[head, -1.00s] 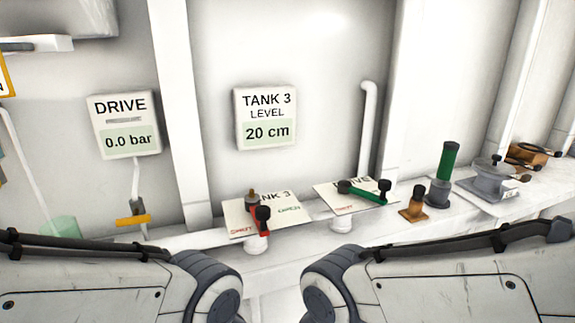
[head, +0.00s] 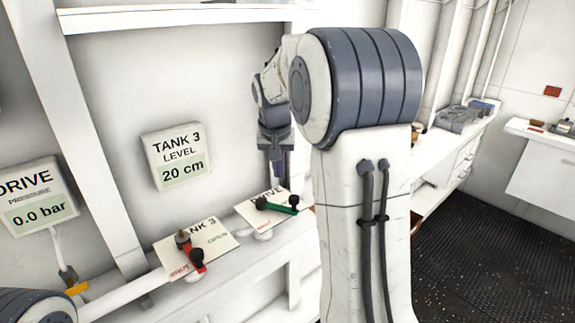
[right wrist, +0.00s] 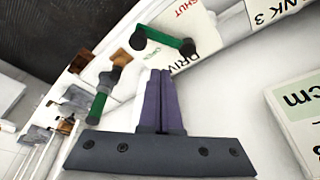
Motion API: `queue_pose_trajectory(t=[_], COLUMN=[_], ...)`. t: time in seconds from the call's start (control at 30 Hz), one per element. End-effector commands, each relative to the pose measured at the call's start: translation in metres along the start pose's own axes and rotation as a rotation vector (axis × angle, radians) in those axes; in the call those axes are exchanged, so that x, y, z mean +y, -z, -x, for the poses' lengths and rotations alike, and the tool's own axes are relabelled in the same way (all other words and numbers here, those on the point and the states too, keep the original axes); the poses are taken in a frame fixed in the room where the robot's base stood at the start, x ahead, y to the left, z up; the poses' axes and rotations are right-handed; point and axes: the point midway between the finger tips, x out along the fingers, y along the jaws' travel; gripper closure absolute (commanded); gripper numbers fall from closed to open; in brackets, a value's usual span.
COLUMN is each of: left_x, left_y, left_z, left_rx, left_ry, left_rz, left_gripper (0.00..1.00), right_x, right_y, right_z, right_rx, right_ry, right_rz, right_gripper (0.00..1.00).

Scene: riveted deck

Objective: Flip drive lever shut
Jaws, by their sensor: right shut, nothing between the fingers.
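The drive lever (head: 278,207) is a green bar with black ends, lying across the white DRIVE plate (head: 250,213) on the wall ledge. It also shows in the right wrist view (right wrist: 165,39), beyond the fingertips, with red SHUT lettering and smaller green lettering on the plate. Its handle lies away from the red SHUT word. My right gripper (head: 277,170) is shut and empty, pointing down above and behind the lever, apart from it. Its closed fingers (right wrist: 160,77) show in the wrist view. My left gripper is out of view.
A TANK 3 plate with a red lever (head: 196,259) sits just left of the DRIVE plate. The drive pressure display (head: 38,200) reads 0.0 bar. In the wrist view, a green-handled fitting (right wrist: 98,105) stands along the ledge. My right arm hides part of the ledge.

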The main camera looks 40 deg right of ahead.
Motion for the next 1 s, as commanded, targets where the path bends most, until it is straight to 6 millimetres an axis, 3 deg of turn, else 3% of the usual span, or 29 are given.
queue_pose_trajectory(t=[0.03,0.1,0.23,0.37,0.73,1.0], left_x=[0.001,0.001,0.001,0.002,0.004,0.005], left_y=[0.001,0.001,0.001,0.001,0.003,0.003], left_z=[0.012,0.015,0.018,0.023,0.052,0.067], left_rx=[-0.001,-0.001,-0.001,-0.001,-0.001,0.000], left_ry=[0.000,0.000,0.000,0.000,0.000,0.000], left_rz=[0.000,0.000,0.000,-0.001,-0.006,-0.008], left_gripper=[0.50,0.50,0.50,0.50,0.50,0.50], right_x=[0.018,0.034,0.045,0.046,0.048,0.043], right_y=[0.019,0.033,0.042,0.042,0.043,0.013], right_z=[0.008,0.009,0.004,-0.013,-0.090,-0.081], right_rx=[0.010,0.021,0.029,0.026,0.024,0.032], right_ry=[-0.017,-0.033,-0.045,-0.045,-0.044,-0.043], right_rz=[-0.055,-0.101,-0.136,-0.135,-0.131,-0.130], right_gripper=[1.00,1.00,1.00,1.00,1.00,1.00])
